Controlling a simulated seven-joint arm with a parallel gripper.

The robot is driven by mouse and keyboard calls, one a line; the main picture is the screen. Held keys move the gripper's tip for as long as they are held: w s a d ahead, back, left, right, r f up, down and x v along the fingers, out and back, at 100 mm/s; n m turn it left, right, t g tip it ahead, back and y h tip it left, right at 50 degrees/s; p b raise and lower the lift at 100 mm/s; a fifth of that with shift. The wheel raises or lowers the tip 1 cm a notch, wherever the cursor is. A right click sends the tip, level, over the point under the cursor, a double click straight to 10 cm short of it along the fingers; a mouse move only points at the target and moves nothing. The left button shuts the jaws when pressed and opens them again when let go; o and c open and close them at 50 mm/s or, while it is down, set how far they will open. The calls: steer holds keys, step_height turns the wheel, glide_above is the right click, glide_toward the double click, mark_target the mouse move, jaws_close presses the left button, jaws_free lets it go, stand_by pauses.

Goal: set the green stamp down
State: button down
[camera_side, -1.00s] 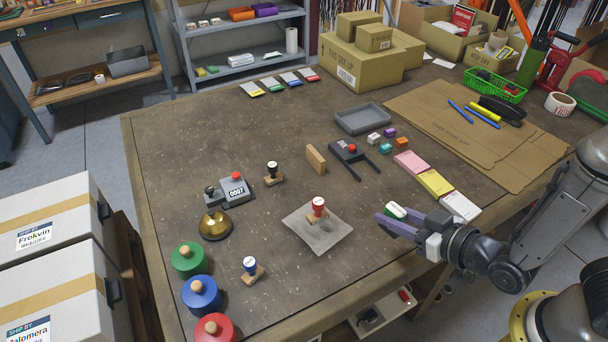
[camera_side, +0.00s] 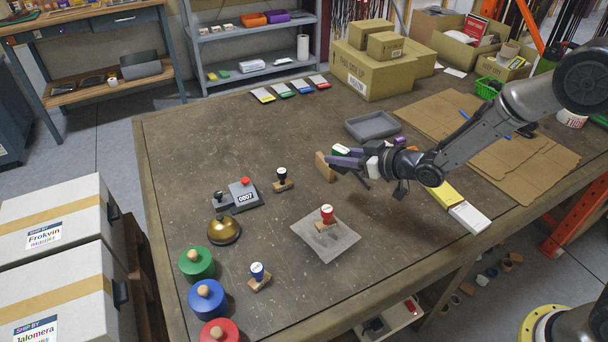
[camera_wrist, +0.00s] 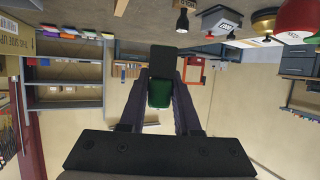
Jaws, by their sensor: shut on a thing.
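My gripper (camera_side: 346,157) is shut on the green stamp (camera_side: 340,150), which shows as a green and white top between the fingers in the side view. The wrist view shows the green stamp (camera_wrist: 159,93) between my two dark fingers, with a dark block beyond it. A red-topped stamp (camera_side: 326,214) stands on a grey square pad (camera_side: 338,240). A black-topped stamp (camera_side: 282,177) and a blue-topped stamp (camera_side: 258,273) stand further left.
A grey tray (camera_side: 373,126) lies behind my gripper. A grey numbering device (camera_side: 243,194), a brass bell (camera_side: 224,230) and round green (camera_side: 197,264), blue (camera_side: 207,298) and red pots (camera_side: 219,331) line the left. Cardboard (camera_side: 500,150) lies at right.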

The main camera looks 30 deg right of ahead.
steer(key=d+x, duration=0.1)
steer(key=x, duration=0.7)
glide_above(304, 180)
steer(key=f, duration=0.5)
steer(key=shift+s+f, duration=0.25)
steer(key=shift+f, duration=0.05)
steer(key=shift+w+f, duration=0.15)
steer(key=shift+f, duration=0.75)
steer(key=shift+w+f, duration=0.1)
steer(key=shift+f, duration=0.85)
steer(key=shift+f, duration=0.2)
steer(key=c, duration=0.6)
jaws_free()
steer(key=shift+r, duration=0.1)
